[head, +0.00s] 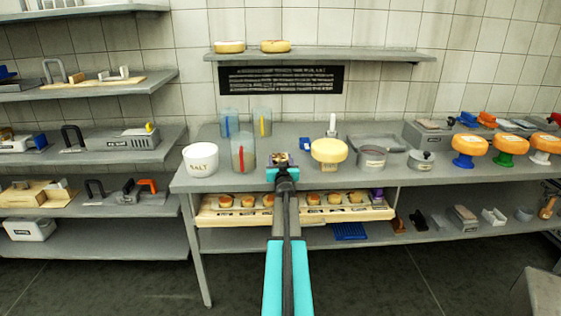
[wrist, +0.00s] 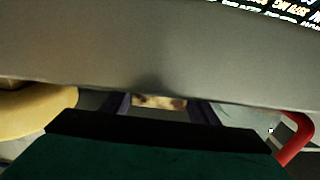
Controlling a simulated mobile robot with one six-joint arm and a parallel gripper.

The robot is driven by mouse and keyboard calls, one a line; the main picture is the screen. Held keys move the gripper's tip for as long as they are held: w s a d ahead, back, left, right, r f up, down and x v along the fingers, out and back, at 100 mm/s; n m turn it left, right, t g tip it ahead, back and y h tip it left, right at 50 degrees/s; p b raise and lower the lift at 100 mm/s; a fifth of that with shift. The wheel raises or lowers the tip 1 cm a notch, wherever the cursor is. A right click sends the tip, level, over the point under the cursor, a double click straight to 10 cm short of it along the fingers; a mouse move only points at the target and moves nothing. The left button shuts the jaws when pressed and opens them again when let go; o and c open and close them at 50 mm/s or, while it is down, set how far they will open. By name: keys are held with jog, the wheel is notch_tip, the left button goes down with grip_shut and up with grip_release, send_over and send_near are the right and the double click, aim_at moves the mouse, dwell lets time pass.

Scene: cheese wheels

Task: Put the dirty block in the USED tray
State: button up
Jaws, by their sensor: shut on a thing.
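My gripper (head: 280,163) is over the front middle of the bench, shut on a small block with a brown, stained face (head: 280,158). In the wrist view the block's brown face (wrist: 160,102) shows between the two dark fingers; the rest of it is hidden. I cannot tell whether the block touches the bench top. A grey tray (head: 385,137) lies on the bench to the right, behind a grey pot. No USED label is readable, so I cannot tell which tray is the USED one.
Clear jugs (head: 243,153) and a white SALT bowl (head: 201,160) stand left of my gripper. A yellow cheese wheel (head: 329,150) stands close on the right. Below the bench, a long wooden board (head: 222,217) holds several small cheeses. A grey bin (head: 427,134) stands further right.

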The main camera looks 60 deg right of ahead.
jog(key=shift+f, duration=0.1)
jog(key=o, duration=1.1)
jog(key=shift+f+b, duration=0.1)
jog(key=shift+b, duration=0.2)
jog(key=shift+v, duration=6.95)
jog(key=shift+s+d, duration=0.1)
jog(key=shift+s, duration=0.05)
